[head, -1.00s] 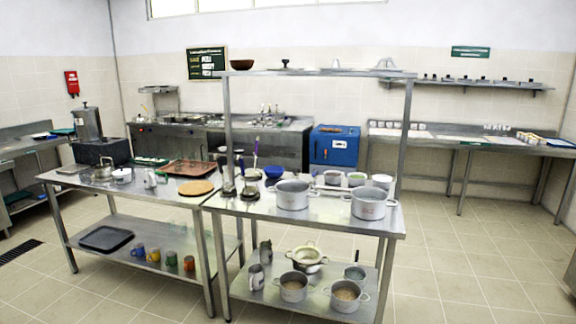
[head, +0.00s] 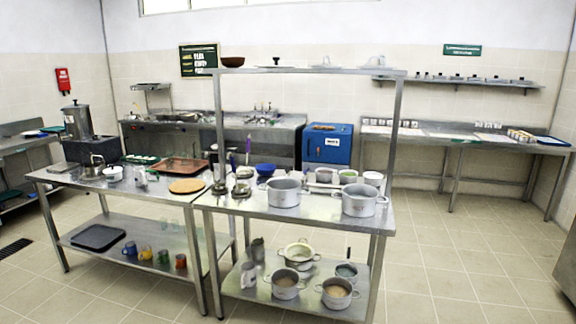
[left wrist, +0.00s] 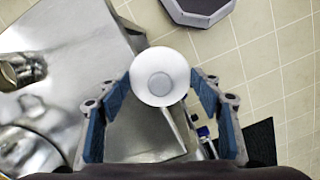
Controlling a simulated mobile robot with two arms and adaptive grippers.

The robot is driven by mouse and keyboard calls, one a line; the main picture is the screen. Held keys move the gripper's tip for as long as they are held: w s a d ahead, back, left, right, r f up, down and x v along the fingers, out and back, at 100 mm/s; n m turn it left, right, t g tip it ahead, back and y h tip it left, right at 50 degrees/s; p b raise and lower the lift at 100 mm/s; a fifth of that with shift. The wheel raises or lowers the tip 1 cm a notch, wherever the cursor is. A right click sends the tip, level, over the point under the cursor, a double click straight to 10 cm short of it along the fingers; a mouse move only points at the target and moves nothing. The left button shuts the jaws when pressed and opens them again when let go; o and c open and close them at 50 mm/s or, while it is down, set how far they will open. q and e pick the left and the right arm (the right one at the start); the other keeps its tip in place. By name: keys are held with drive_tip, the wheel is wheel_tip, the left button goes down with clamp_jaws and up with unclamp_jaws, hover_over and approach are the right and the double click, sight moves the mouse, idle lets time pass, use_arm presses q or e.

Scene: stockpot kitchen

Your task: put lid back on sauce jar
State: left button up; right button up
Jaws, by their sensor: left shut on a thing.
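My left gripper (left wrist: 160,88) is in the left wrist view, its blue-padded fingers on both sides of a round white disc (left wrist: 160,60) with a greyer round centre, which looks like a lid. It is shut on this disc. A pale bar (left wrist: 176,128) shows below the disc; I cannot tell whether it belongs to it. Neither gripper shows in the head view. I cannot make out for sure which vessel is the sauce jar; small metal vessels (head: 220,187) stand on the steel table.
The steel table (head: 320,212) holds pots (head: 284,192) and bowls, with an overhead shelf (head: 310,72) above and more pots (head: 285,284) below. In the left wrist view, a steel surface (left wrist: 80,60) with a round metal vessel (left wrist: 20,70) lies left. Floor (head: 460,250) is clear at right.

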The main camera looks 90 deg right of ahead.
use_arm(q)
drive_tip(key=s+a+f+m+y, duration=0.1)
drive_tip(key=s+a+f+m, duration=0.2)
drive_tip(key=s+f+m, duration=0.3)
drive_tip(key=f+m, duration=0.1)
drive_tip(key=m, duration=0.4)
drive_tip(key=shift+a+g, duration=0.3)
drive_tip(key=shift+g, duration=0.1)
